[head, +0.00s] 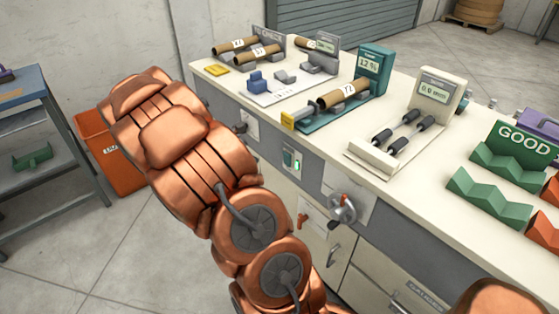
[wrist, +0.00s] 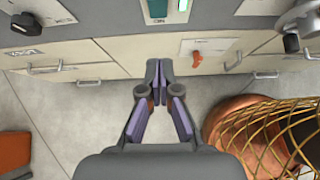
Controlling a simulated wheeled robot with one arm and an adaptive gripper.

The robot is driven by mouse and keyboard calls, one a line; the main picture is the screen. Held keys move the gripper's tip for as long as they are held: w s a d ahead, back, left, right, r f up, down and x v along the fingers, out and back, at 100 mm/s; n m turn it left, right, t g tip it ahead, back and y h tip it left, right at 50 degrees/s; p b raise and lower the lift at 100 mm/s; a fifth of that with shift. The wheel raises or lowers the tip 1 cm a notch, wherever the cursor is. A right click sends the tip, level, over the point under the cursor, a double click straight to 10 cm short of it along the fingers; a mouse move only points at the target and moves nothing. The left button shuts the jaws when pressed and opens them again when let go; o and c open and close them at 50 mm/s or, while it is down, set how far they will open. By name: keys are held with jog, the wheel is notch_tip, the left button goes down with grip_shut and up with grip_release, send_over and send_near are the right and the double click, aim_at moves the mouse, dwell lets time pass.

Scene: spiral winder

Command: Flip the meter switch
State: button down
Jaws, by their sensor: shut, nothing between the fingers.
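My gripper (wrist: 158,70) shows in the wrist view with its purple fingertips together and nothing between them. It is below the bench's front panel and left of a small orange lever (wrist: 197,59) on a white plate. The lever also shows in the head view (head: 303,221). A panel switch with a green light (head: 291,160) is on the grey bench front; part of it shows above my fingertips in the wrist view (wrist: 158,9). A teal meter (head: 369,66) reading 12 % stands on the bench. I cannot read which switch is labelled for the meter. My gripper is hidden in the head view.
A round metal knob (head: 342,208) is right of the orange lever. The bench top (head: 392,172) holds cardboard tubes, a gauge (head: 437,90) reading 0.0 mm and a green GOOD rack (head: 491,195). An orange bin (head: 104,150) and a shelf (head: 33,80) stand left.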

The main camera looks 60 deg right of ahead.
jog(key=shift+w+d+f, duration=0.1)
jog(key=shift+d+f, duration=0.05)
jog(key=shift+f, duration=0.05)
send_near(285, 159)
notch_tip(285, 159, down, 4)
jog(key=s+d, duration=0.1)
jog(key=d, duration=0.2)
jog(key=shift+s+d+p, duration=0.25)
jog(key=shift+d+p, duration=0.25)
jog(key=shift+d, duration=0.3)
jog(key=shift+r+p, duration=0.15)
jog(key=shift+p, duration=0.25)
